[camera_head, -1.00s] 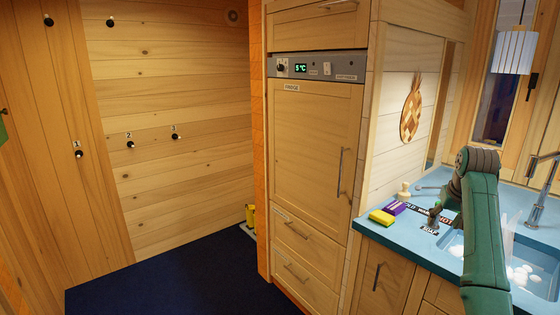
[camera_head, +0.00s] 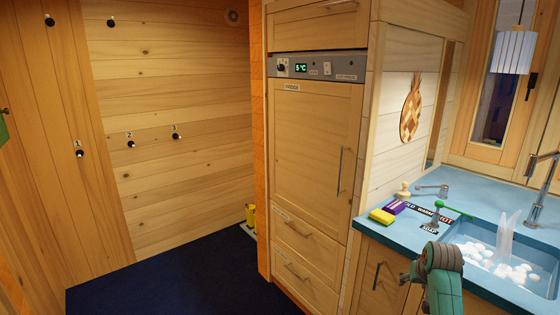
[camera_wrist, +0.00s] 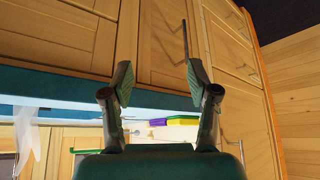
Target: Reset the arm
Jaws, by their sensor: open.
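My gripper (camera_wrist: 158,80) is open and empty in the wrist view, its two fingers apart. It hangs in front of the wooden cabinet doors and the blue counter edge, touching nothing that I can see. In the head view my green arm (camera_head: 441,280) is bent low at the counter's front edge, and the fingers cannot be made out there.
A green-topped lever (camera_head: 452,209), a yellow sponge (camera_head: 381,216) and a purple block (camera_head: 394,207) are on the counter (camera_head: 415,238). The fridge (camera_head: 316,140) stands left; dark floor (camera_head: 165,280) is clear.

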